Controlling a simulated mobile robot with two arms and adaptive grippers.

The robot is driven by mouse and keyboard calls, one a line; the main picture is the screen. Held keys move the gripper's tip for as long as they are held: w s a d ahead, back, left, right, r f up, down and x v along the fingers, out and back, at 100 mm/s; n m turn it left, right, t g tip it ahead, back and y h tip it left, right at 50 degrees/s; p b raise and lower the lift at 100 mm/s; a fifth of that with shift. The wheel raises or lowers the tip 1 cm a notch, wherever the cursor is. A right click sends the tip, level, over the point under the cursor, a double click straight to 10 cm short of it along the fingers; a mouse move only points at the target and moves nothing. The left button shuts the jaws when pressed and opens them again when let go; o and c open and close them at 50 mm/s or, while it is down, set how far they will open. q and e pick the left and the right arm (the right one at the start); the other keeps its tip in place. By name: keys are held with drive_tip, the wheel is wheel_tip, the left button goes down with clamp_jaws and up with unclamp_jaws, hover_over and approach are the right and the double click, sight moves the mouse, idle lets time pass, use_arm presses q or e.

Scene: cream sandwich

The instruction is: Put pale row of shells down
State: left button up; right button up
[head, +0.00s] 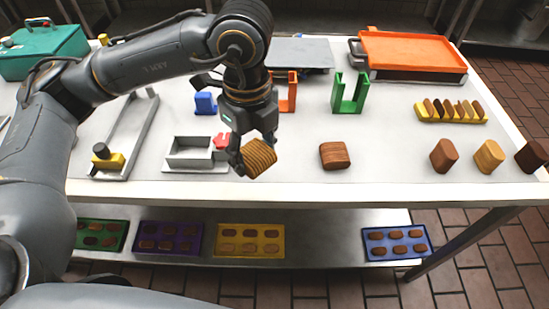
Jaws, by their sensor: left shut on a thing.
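The pale row of shells (260,157) is a ridged tan block in the head view. My left gripper (254,146) is shut on it, with the fingers pointing down. The row is tilted and appears held over the front middle of the white table; the gap below it cannot be judged. A darker brown row of shells (334,155) lies on the table to its right, apart from it. My right gripper is not in view.
A grey tray (190,156) with a red piece stands left of the gripper. Blue, orange and green (349,94) holders stand behind. A yellow rack (451,112) and several upright brown pieces stand at right. Bare table (390,150) lies right of the brown row.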

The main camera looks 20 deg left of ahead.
use_arm(q)
hover_over(271, 169)
wheel_tip(271, 169, down, 6)
drive_tip(key=shift+s+f+p, duration=0.1)
drive_tip(key=shift+f+p, duration=0.15)
drive_tip(key=shift+p, duration=0.1)
wheel_tip(271, 169, down, 3)
drive_tip(key=shift+f, duration=0.1)
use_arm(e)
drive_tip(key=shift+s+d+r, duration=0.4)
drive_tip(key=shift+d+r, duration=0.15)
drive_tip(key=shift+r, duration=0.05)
use_arm(q)
drive_tip(key=shift+f, duration=0.2)
drive_tip(key=o, duration=1.1)
drive_tip(key=shift+o, duration=0.2)
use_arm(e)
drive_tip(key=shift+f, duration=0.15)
use_arm(q)
drive_tip(key=shift+r, duration=0.15)
